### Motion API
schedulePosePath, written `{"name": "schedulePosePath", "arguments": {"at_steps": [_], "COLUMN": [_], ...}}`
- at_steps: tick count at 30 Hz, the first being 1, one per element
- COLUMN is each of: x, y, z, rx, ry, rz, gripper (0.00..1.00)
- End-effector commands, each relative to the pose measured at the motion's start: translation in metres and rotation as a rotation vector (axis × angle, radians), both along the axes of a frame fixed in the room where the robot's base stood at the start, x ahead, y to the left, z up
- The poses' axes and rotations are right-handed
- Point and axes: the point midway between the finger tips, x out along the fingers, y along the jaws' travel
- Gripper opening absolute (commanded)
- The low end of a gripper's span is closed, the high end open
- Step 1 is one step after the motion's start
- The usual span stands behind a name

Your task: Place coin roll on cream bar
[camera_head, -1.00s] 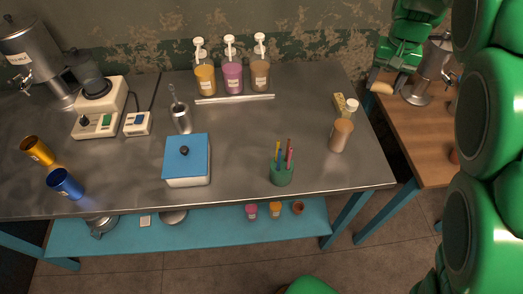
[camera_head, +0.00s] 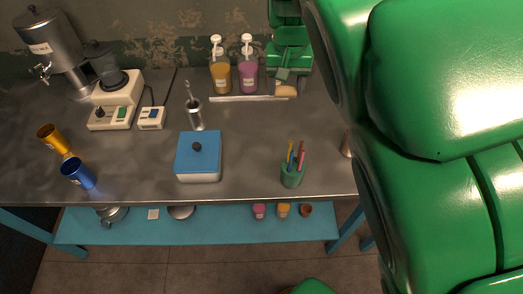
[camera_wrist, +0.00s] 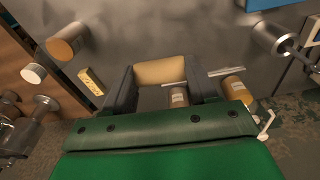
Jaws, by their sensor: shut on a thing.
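The coin roll, a short tan cylinder (camera_head: 285,91), is held by my gripper (camera_head: 283,82) near the right end of the pale bar. In the wrist view the coin roll (camera_wrist: 160,72) lies crosswise between the two dark fingers of my gripper (camera_wrist: 163,77), which is shut on it. The cream bar is a long thin pale strip (camera_head: 245,99) on the steel table, in front of the pump bottles. Part of it (camera_wrist: 226,72) shows right of the fingers in the wrist view. Whether the roll touches the bar cannot be told.
An orange pump bottle (camera_head: 220,77) and a magenta one (camera_head: 248,77) stand behind the bar. A blue-lidded box (camera_head: 198,155), a metal cup (camera_head: 195,115) and a green pencil cup (camera_head: 293,173) stand nearer. My arm covers the right side. A yellow block (camera_wrist: 91,81) shows in the wrist view.

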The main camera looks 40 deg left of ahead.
Motion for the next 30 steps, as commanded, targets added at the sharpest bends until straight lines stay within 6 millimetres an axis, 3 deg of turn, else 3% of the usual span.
{"name": "schedulePosePath", "arguments": {"at_steps": [3, 12, 24, 30], "x": [-0.02, -0.054, -0.052, -0.052], "y": [0.013, 0.032, 0.031, 0.031], "z": [0.0, -0.003, -0.086, -0.11], "rx": [0.003, 0.008, 0.005, 0.008], "ry": [-0.004, -0.008, -0.006, -0.007], "rz": [0.031, 0.079, 0.076, 0.075], "gripper": [0.25, 0.25, 0.25, 0.25]}}
